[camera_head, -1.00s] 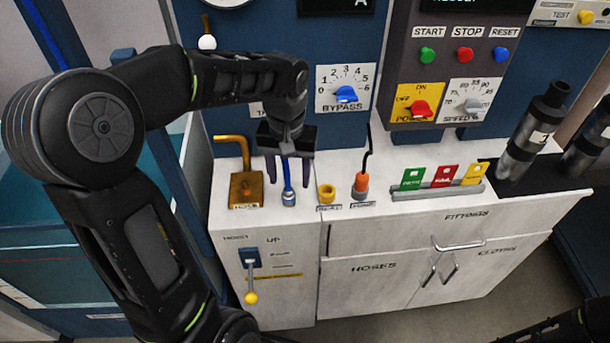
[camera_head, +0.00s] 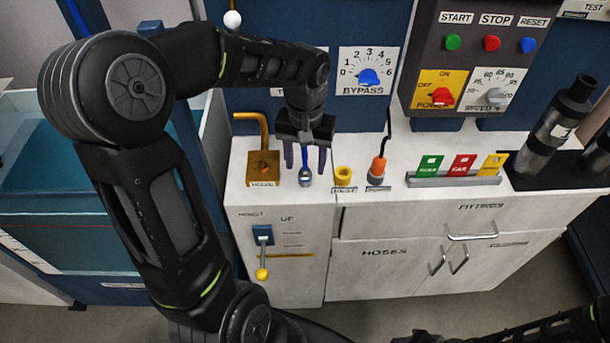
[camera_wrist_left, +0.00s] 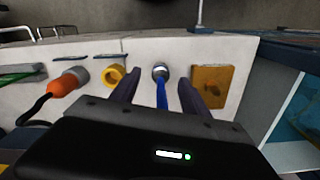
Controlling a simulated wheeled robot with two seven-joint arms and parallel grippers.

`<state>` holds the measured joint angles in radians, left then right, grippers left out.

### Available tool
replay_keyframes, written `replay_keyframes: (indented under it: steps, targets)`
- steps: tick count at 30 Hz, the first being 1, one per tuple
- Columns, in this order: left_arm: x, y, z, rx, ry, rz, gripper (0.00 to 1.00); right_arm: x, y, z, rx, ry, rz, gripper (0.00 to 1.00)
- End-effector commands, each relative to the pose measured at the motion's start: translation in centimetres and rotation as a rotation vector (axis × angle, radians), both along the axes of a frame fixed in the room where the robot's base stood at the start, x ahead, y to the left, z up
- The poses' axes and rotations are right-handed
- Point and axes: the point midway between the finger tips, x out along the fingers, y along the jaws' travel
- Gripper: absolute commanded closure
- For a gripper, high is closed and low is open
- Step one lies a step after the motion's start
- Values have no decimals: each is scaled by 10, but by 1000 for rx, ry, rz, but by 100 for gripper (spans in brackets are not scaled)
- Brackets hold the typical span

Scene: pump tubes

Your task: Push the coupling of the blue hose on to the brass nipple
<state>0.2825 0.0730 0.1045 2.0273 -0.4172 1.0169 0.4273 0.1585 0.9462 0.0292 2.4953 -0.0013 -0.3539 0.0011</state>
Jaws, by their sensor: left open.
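The silver coupling (camera_head: 305,179) of the blue hose (camera_head: 305,158) stands upright on the white bench top; it also shows in the left wrist view (camera_wrist_left: 160,72). My left gripper (camera_head: 305,168) is open above it, with one finger on each side of the blue hose. The fingers look apart from the hose in the left wrist view (camera_wrist_left: 157,90). A brass-coloured block (camera_head: 263,168) with a bent pipe is to the left of the coupling, and a yellow ring (camera_head: 343,175) is to its right. I cannot make out for certain which part is the brass nipple.
An orange connector (camera_head: 377,170) with a black cable stands right of the yellow ring. Coloured cards (camera_head: 461,165) stand in a rack farther right. The blue bypass knob (camera_head: 369,77) is on the panel behind. A lever (camera_head: 262,255) is on the cabinet front.

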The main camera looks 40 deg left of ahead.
Motion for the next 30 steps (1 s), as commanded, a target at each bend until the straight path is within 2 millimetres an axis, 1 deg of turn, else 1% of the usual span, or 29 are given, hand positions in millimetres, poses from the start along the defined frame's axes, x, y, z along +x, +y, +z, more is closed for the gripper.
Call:
replay_keyframes:
  steps: [2, 7, 9, 12, 15, 30]
  targets:
    - [0, 1, -5, -1, 3, 1, 46, 0, 0, 2, 0, 0, 0, 64]
    - [2, 4, -28, -1, 6, 1, 46, -1, 0, 9, -2, 3, 0, 64]
    - [2, 4, -39, -1, 6, 0, 46, -1, 0, 9, -2, 3, -1, 64]
    - [2, 4, -48, -1, 3, 0, 46, -1, 0, 10, -2, 4, -1, 64]
    - [3, 4, -51, -1, 1, 0, 46, -1, -1, 9, -2, 4, -1, 64]
    - [3, 4, -51, -1, 1, 0, 46, -1, 0, 9, -2, 4, -1, 64]
